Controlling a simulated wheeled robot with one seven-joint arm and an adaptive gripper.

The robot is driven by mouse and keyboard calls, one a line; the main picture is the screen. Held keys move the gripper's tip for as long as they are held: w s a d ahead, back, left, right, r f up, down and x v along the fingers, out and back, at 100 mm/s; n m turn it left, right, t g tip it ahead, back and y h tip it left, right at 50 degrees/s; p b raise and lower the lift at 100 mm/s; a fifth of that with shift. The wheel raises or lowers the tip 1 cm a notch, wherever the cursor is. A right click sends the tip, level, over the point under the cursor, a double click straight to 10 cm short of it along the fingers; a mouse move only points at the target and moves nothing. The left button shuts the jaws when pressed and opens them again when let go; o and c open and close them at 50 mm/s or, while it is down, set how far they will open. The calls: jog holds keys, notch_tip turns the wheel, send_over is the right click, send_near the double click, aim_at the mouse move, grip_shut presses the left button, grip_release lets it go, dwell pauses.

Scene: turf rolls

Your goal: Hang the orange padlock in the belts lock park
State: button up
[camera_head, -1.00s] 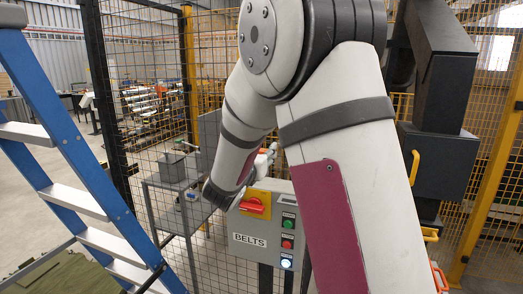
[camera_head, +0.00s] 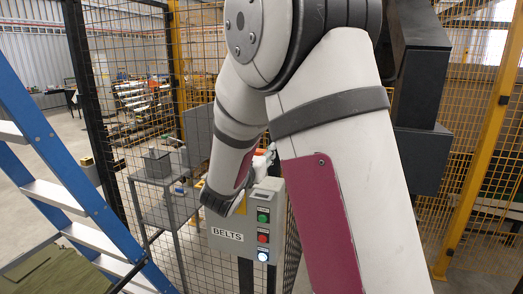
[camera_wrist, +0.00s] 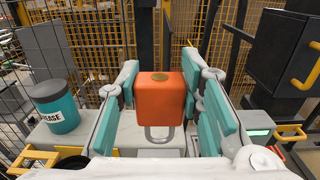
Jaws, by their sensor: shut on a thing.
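The orange padlock (camera_wrist: 160,98) is between the teal-padded fingers of my gripper (camera_wrist: 165,90) in the wrist view. The gripper is shut on it. Its grey shackle (camera_wrist: 160,134) points toward the bottom of that view. In the head view my gripper (camera_head: 262,162) is mostly hidden behind my arm, above the grey BELTS box (camera_head: 230,252). The box carries a BELTS label (camera_head: 227,235) and green, red and lit white buttons. My wrist covers the upper left of its front. I cannot make out the belts lock park in either current view.
A teal GREASE can (camera_wrist: 57,108) stands at the left in the wrist view, with a yellow bracket (camera_wrist: 30,160) below it. Another yellow bracket (camera_wrist: 291,130) is at the right. A blue ladder (camera_head: 60,160), a grey side table (camera_head: 160,195) and mesh fencing surround the box.

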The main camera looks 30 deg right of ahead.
jog(key=shift+f+b, duration=0.75)
jog(key=shift+f, duration=1.7)
jog(key=shift+f+b, duration=0.6)
jog(key=shift+f, duration=1.9)
dwell(0.5)
jog(key=o, duration=1.3)
jog(key=shift+a, duration=0.1)
jog(key=v, duration=1.2)
